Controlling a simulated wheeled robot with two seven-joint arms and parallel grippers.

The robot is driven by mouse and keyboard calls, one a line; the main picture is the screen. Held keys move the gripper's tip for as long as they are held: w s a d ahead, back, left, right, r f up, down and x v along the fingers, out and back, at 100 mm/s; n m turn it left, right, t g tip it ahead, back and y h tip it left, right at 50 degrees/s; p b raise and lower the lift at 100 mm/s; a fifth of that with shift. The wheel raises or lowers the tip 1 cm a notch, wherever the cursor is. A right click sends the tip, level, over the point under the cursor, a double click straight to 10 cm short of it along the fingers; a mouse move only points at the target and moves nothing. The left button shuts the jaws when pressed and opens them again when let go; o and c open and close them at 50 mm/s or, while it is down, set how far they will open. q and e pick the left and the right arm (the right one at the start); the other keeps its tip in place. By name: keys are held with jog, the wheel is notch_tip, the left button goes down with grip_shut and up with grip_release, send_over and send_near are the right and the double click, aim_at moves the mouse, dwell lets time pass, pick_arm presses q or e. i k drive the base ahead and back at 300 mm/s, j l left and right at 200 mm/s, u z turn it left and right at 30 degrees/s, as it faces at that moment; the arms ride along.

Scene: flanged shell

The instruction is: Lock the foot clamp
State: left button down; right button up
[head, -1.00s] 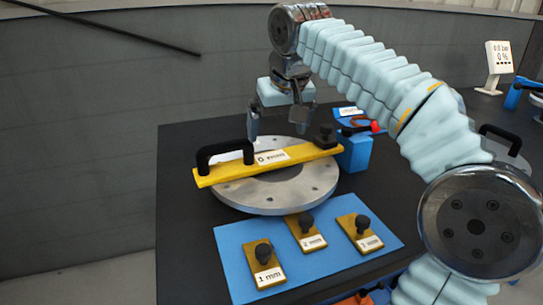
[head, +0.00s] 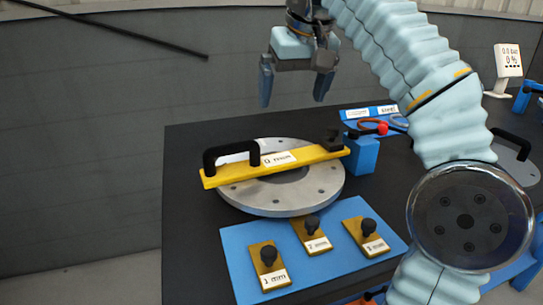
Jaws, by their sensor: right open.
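A blue block (head: 361,154) stands at the right end of a yellow bar (head: 225,176). A red-tipped lever (head: 382,128) shows just above and behind the block; it looks like the foot clamp, but I cannot tell whether it is locked. The bar, with a black handle (head: 209,160) and a black knob (head: 333,139), lies across a round grey flange (head: 265,208). My right gripper (head: 294,98) is open and empty, above and behind the flange, apart from the bar and block. My left gripper is out of view.
A blue mat (head: 240,240) in front holds several brass pieces with black knobs, such as the 1 mm one (head: 268,265). A white display (head: 507,60) and a black-handled disc (head: 518,165) are at the right. My right arm crosses the right side.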

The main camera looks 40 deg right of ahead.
aim_at(381, 130)
jog(key=k, duration=1.5)
